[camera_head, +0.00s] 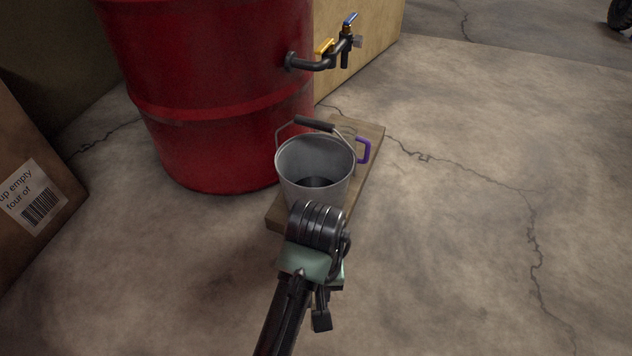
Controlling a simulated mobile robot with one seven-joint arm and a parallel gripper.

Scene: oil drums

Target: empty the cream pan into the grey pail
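The grey pail (300,164) stands upright on a wooden board, just right of and in front of the red drum. Its wire bail with a black grip (314,123) is at the back of the rim. A dark patch shows at its bottom; I cannot tell what it is. A purple handle (363,151) shows at the pail's right, behind the rim; what it belongs to is mostly hidden. I cannot make out a cream pan. My arm reaches up from the bottom, and its black ringed end part overlaps the pail's lower front. My gripper's fingers cannot be made out.
A red drum (215,95) with a black tap pipe (315,63) stands behind the wooden board (366,138). The tap has blue and orange levers. Cardboard boxes stand at left (30,170) and behind the drum (365,40).

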